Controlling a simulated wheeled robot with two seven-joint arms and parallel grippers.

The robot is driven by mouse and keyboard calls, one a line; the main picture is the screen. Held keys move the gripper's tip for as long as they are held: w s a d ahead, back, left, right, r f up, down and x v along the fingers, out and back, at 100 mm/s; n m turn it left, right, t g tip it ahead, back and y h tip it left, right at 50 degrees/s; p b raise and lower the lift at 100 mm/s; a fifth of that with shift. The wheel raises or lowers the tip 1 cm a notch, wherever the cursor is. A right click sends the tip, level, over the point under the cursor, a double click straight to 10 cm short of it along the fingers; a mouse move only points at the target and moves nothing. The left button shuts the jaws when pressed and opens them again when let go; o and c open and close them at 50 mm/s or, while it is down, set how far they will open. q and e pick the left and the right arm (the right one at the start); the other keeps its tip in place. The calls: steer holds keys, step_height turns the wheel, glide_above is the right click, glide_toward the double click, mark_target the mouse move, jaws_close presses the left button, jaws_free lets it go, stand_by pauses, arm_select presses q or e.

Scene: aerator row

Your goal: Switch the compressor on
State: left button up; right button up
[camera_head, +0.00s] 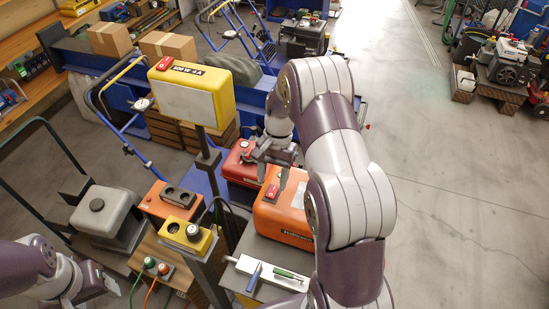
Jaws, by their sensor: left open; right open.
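My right arm reaches in from the lower right, and its gripper (262,157) hangs over the red machine (238,163) near its top. The jaws are open; whether a finger touches the machine cannot be told. An orange machine (284,218) stands just in front, with a small red part with a pale mark (271,191) on its top. I cannot tell which machine is the compressor, nor any switch position. My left gripper (98,281) is at the lower left, open and empty, near the wooden stand.
An orange box (166,203) and a yellow box with a round knob (187,236) stand left of the orange machine.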

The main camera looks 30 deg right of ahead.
mark_target(276, 186)
arm_select(q)
step_height(276, 186, up, 9)
steer(key=p, duration=0.6)
steer(key=shift+p, duration=0.35)
arm_select(e)
steer(key=v, duration=0.8)
steer(key=shift+r, duration=0.4)
arm_select(q)
steer(key=shift+w, duration=0.1)
arm_select(e)
steer(key=shift+w, duration=0.1)
